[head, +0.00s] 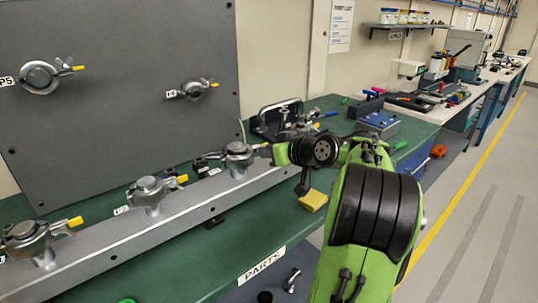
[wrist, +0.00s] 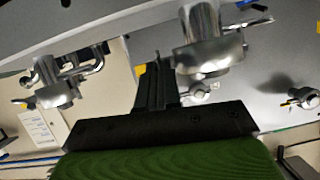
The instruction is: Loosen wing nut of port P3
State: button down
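The right-hand clamp (head: 238,157) on the grey rail, a round metal cap with a wing nut, is the one beside my gripper; its small label is unreadable, so I cannot confirm it is P3. My gripper (head: 266,150) is at this clamp's right side and covers its wing nut's end. In the wrist view a large metal clamp (wrist: 208,55) is just right of my gripper's dark fingers (wrist: 156,75). The fingers look close together. A bit of yellow shows left of them. Whether they touch or hold the wing nut is hidden.
Two more yellow-tipped clamps (head: 150,195) (head: 32,238) stand on the rail (head: 180,215) to the left. The grey panel (head: 120,120) behind carries two ports, one labelled P5. A yellow block (head: 313,200) and a blue-grey box (head: 390,125) are on the green bench.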

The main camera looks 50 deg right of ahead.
dwell(0.3)
jog(key=c, duration=1.3)
grip_release()
jog(key=s+d+r+m+y+p, duration=0.1)
jog(key=s+m+p, duration=0.1)
jog(key=s+p, duration=0.2)
jog(key=s+d+r+m+t+y+p, duration=0.1)
jog(key=s+d+m+p, duration=0.1)
jog(key=s+p, duration=0.2)
jog(key=s+d+r+m+y+p, duration=0.1)
jog(key=s+m+y+p, duration=0.1)
jog(key=s+p, duration=0.3)
jog(key=shift+s+d+m, duration=0.15)
jog(key=shift+s+m, duration=0.35)
jog(key=shift+s, duration=0.55)
jog(key=shift+f, duration=0.1)
